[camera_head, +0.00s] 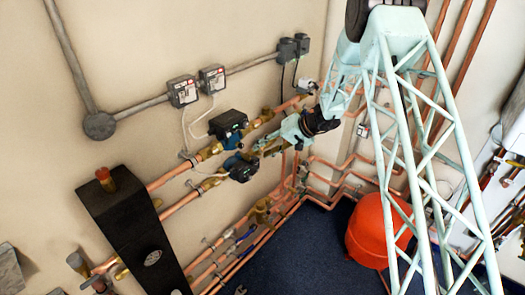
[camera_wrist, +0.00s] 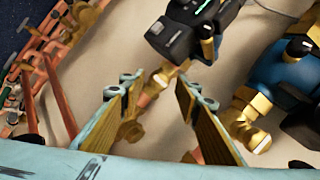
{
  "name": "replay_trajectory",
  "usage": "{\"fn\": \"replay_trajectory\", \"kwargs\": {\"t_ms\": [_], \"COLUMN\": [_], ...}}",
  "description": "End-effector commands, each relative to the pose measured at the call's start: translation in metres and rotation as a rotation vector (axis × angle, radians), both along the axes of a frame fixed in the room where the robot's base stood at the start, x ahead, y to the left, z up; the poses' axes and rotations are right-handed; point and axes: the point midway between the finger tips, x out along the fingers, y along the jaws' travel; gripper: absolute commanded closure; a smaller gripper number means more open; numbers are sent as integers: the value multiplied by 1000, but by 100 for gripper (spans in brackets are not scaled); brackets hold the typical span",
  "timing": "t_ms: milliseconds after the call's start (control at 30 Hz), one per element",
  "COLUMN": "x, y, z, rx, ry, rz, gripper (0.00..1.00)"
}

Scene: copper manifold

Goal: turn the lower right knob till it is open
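My gripper (camera_head: 268,146) is by the wall pipes in the head view, just right of the lower pump (camera_head: 242,170). In the wrist view my gripper (camera_wrist: 158,86) has its two fingers spread, with a clear gap between them. A copper pipe with brass fittings (camera_wrist: 131,131) shows behind this gap. I see no finger clearly touching it. I cannot tell which part is the lower right knob; my gripper and wrist may hide it in the head view. Its open or closed position cannot be read.
An upper black pump (camera_head: 228,124) sits close left of my gripper. A black box (camera_head: 140,230) with a copper-coloured top is lower left. More copper pipes with a brass valve (camera_head: 262,207) run below. A red tank (camera_head: 376,230) stands on the dark blue floor.

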Motion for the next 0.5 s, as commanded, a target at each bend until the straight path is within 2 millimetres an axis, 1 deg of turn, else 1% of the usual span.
{"fn": "replay_trajectory", "kwargs": {"t_ms": [133, 467, 500], "x": [1, 2, 2], "y": [4, 5, 5], "z": [-4, -5, -5], "rx": [0, 0, 0], "ry": [1, 1, 1], "rz": [0, -1, -1], "gripper": [70, 70, 72]}}
